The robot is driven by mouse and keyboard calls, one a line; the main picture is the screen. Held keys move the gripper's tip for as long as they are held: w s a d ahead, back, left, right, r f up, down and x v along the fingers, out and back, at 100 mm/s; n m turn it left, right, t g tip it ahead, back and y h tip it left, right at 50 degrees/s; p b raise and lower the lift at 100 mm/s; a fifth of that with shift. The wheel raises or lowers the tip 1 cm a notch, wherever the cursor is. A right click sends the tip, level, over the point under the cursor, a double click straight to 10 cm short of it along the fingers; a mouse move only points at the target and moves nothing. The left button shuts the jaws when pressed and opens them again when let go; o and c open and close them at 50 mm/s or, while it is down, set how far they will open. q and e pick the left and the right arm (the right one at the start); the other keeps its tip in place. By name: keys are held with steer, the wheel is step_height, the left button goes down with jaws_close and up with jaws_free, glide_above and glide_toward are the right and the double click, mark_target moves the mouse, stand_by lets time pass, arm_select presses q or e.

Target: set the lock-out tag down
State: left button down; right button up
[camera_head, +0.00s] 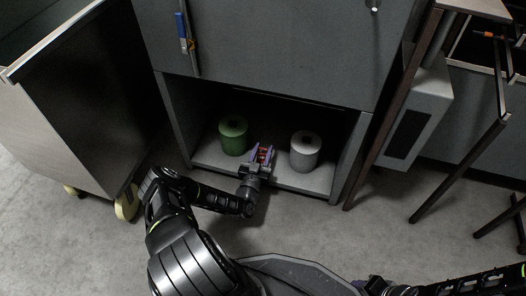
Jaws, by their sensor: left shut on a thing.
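My left gripper (262,153) reaches into the open lower compartment of the grey cabinet, between a green roll and a light grey roll. It is shut on a small red thing, which I take to be the lock-out tag (263,156). The fingers cover most of the tag, so its shape is hard to tell. The gripper is over the compartment's shelf (209,154); I cannot tell whether the tag touches it. Part of my right arm shows at the bottom right, but its gripper is out of the picture.
The green roll (233,136) stands close on the left, the grey roll (305,151) on the right. The cabinet's upper front (270,50) overhangs the compartment. A wheeled cart (80,110) stands at the left, a dark metal frame (465,165) at the right. Bare floor lies in front.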

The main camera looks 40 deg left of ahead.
arm_select(q)
steer(key=shift+f, duration=0.15)
steer(key=c, duration=0.9)
jaws_free()
steer(key=shift+c, duration=0.2)
steer(key=shift+s+r, duration=0.15)
steer(key=shift+r, duration=0.05)
steer(key=shift+s+d+p, duration=0.15)
steer(key=shift+s+p, duration=0.2)
steer(key=p+v, duration=0.4)
steer(key=v, duration=0.7)
steer(key=shift+d, duration=0.1)
